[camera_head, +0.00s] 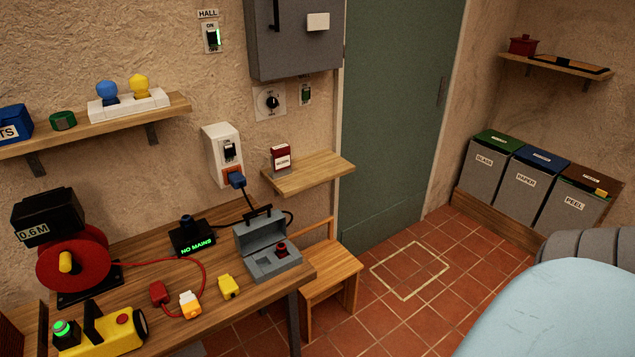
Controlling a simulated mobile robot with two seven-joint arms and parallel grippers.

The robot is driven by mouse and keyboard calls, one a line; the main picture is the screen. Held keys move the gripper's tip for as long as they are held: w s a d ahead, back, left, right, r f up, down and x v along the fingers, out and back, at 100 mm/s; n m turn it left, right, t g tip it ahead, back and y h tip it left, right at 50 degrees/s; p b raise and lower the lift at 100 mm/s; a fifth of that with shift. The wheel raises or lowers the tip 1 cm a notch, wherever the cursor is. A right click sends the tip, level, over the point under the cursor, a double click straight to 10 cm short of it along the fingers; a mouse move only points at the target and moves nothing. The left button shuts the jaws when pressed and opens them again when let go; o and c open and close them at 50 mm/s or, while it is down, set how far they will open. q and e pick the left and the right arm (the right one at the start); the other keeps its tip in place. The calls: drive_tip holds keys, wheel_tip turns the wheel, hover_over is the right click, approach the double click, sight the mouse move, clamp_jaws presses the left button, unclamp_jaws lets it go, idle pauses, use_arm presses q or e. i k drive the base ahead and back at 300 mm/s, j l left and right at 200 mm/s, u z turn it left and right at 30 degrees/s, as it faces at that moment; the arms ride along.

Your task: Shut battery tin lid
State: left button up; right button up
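An open grey tin-like box (272,262) stands on the wooden table, near its right end. Its lid (259,231) is raised at the back and carries a black handle. A small dark and red piece (281,248) sits in the box's right part, and a pale panel or compartment shows at the left. I cannot read a label marking it as the battery tin. Neither of my grippers shows in this view.
A yellow block (229,287), a red cable reel (75,262) and a yellow torch (104,334) share the table. A small shelf (309,173) with a red box (281,158) hangs behind.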

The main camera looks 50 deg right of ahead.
sight(252, 235)
drive_tip(key=z, duration=1.05)
drive_tip(key=i+l+u, duration=0.2)
drive_tip(key=u, duration=0.2)
drive_tip(key=i+l+u, duration=0.5)
drive_tip(key=u, duration=0.25)
